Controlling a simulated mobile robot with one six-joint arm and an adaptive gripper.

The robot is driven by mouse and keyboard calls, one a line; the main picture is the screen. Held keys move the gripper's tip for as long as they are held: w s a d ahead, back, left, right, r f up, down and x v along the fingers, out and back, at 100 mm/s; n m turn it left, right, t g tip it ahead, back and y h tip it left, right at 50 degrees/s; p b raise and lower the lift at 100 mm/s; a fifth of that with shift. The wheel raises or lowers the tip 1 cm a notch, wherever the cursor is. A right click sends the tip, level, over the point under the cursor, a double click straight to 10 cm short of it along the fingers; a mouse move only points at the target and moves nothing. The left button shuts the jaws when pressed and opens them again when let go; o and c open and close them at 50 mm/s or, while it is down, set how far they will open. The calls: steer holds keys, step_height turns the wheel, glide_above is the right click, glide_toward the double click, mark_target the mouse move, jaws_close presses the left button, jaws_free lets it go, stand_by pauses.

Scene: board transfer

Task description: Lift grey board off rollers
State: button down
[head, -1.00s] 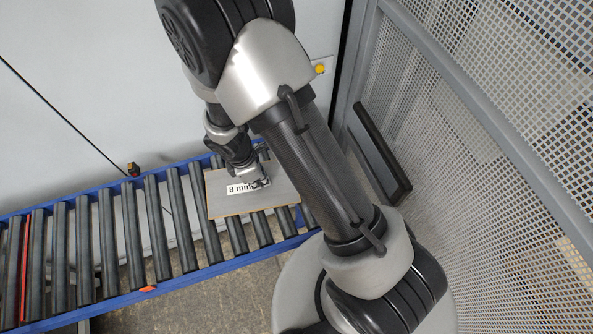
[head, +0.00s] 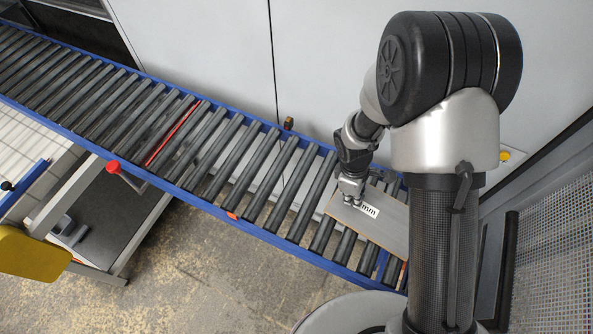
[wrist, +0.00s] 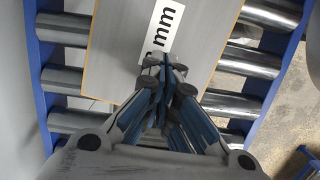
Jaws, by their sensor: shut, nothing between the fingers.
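The grey board (head: 391,231) lies flat on the rollers near the right end of the conveyor. It bears a white label with "mm" showing; the rest of the label is hidden by my gripper (head: 350,203). In the wrist view the board (wrist: 118,45) spans several rollers, with thin light-brown edges. My gripper (wrist: 163,66) is shut and empty, its fingertips over the board at the lower end of the label. I cannot tell whether the fingertips touch the board.
The roller conveyor has blue side rails (head: 190,200) and runs to the upper left, its rollers bare there. A red strip (head: 172,133) lies between rollers. A wall of grey panels (head: 330,60) stands behind, mesh fencing (head: 560,240) at right. A bench with a yellow part (head: 30,253) is at lower left.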

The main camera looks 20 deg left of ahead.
mark_target(297, 178)
steer(key=a, duration=0.6)
steer(key=a+b, duration=0.1)
steer(key=a, duration=0.5)
steer(key=w+a, duration=0.1)
steer(key=a, duration=0.5)
steer(key=shift+a+b, duration=0.25)
steer(key=shift+b, duration=0.1)
steer(key=shift+d, duration=0.1)
